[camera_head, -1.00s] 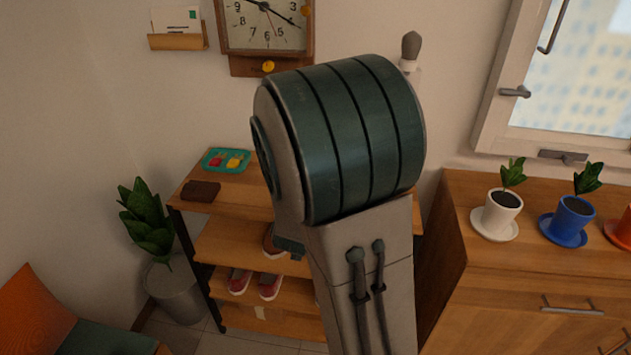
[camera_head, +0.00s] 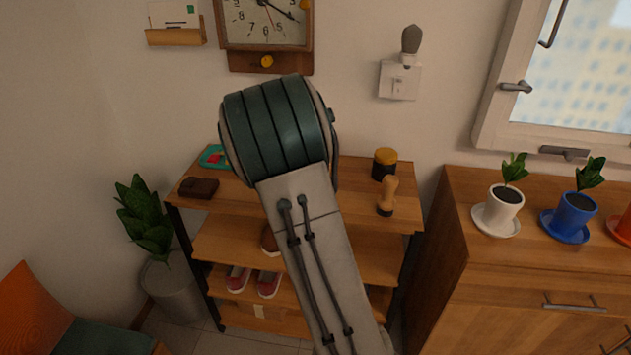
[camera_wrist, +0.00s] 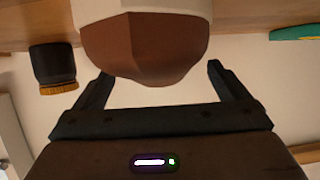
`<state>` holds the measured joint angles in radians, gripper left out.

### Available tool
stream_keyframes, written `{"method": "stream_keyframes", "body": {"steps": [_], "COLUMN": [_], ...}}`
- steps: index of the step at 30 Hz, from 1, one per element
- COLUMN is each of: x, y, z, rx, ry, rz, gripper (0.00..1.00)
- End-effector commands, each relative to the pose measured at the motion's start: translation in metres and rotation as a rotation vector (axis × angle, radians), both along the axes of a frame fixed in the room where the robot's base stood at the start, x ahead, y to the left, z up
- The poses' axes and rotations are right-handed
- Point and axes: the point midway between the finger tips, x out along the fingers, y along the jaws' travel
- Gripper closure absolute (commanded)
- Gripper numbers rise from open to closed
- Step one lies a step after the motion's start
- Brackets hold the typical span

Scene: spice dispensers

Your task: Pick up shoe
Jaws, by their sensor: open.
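In the wrist view, which is upside down, a brown shoe-like shape with a white sole-like band (camera_wrist: 145,45) is close in front of my gripper (camera_wrist: 159,69). My gripper's two fingers are apart, one to each side of it, with gaps between. I cannot tell how deep it sits between them. In the head view my arm covers my gripper and the middle of the top shelf. Part of a brown shoe (camera_head: 268,241) shows on the middle shelf beside my arm. A pair of red shoes (camera_head: 238,278) stands on the shelf below.
On the rack's top (camera_head: 345,208) are a teal tray (camera_head: 212,157), a dark wallet-like item (camera_head: 198,188), a yellow-lidded jar (camera_head: 384,164) and a wooden-handled brush (camera_head: 387,197). A potted plant (camera_head: 172,290) stands left. A cabinet (camera_head: 500,290) with small pots stands right.

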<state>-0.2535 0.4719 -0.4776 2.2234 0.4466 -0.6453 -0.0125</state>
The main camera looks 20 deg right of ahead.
Motion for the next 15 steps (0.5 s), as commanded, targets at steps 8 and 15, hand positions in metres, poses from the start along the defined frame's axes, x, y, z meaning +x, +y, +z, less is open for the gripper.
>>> {"method": "stream_keyframes", "body": {"steps": [8,15], "x": [0.0141,0.0137], "y": [-0.0100,-0.0097], "z": [-0.0065,-0.0065], "rx": [0.000,0.000], "ry": [-0.001,-0.001], "rz": [-0.001,-0.001], "gripper": [0.06,0.28]}}
